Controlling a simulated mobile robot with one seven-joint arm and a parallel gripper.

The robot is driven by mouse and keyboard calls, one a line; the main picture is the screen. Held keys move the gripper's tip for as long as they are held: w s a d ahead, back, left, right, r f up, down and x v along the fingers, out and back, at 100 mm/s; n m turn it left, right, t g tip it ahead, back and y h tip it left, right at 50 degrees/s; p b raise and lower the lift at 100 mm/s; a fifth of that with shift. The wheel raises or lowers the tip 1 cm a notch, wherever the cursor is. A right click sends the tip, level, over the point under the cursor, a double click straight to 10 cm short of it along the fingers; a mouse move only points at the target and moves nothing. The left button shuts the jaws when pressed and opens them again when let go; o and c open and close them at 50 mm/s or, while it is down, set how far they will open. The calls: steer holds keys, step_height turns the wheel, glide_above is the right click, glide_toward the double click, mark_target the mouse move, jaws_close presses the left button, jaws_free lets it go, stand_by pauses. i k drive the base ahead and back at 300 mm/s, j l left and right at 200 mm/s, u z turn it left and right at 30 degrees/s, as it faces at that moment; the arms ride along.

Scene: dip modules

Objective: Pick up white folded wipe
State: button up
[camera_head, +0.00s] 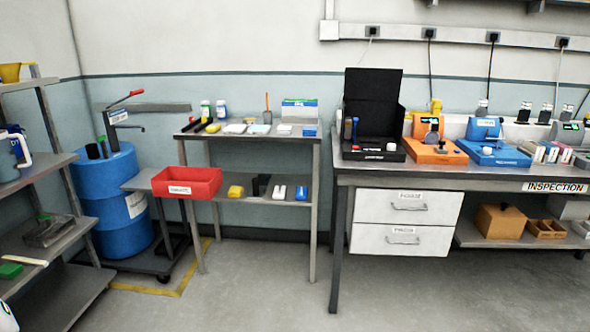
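Several small flat pale items lie on the top of the narrow grey side table (190,134) left of centre. One white flat item (235,128) looks like a folded wipe. A pale bluish-white flat piece (260,129) lies right of it, and another small white item (284,129) lies further right. They are too small for me to tell for certain which is the white folded wipe. My gripper is not in view.
Bottles (206,110) and a blue-white box (299,107) stand at the side table's back. A red bin (187,183) juts out at its lower left. An inspection bench (450,177) stands right, a blue drum (115,240) left. The floor in front is clear.

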mark_target(281, 130)
steer(key=i, duration=1.3)
steer(key=i+u, duration=0.2)
steer(key=i, duration=0.4)
steer(key=i+l+u, duration=0.15)
steer(key=i, duration=0.4)
